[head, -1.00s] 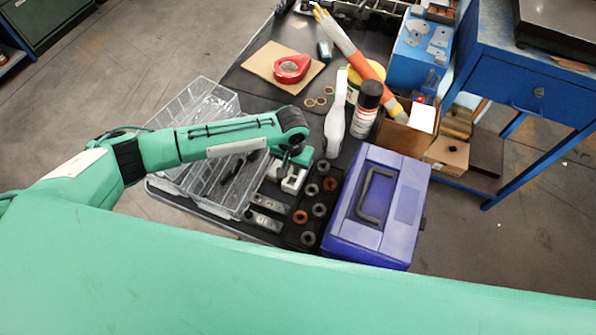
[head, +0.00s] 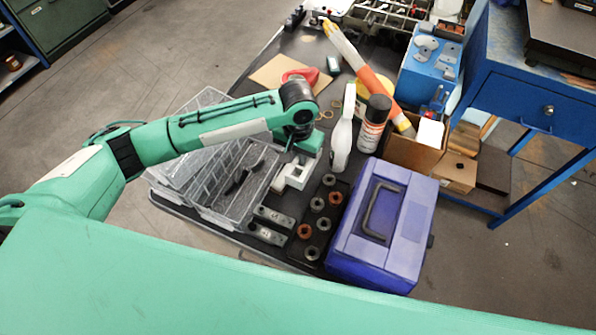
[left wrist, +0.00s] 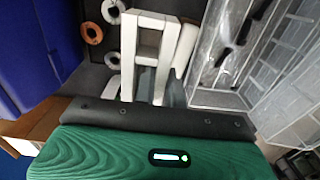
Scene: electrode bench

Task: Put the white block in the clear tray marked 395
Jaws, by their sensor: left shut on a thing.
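My left gripper (head: 297,158) points down between the clear trays and the rings. It is shut on the white block (head: 292,176), which shows below the jaws. In the left wrist view the white block (left wrist: 150,20) shows at the pale fingers, which cover part of it. It appears to be held above the bench. Two clear trays stand left of it: a near one (head: 238,222) with a dark tool inside, and a far one (head: 178,172), partly hidden by my arm. I cannot read 395 on either. My right gripper is not in view.
Several metal and copper rings (head: 317,204) and two metal bars (head: 273,216) lie near the block. A blue-purple toolbox (head: 405,215) stands right. A white bottle (head: 342,140) and a spray can (head: 373,125) stand behind. A red tape dispenser (head: 300,76) lies farther back.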

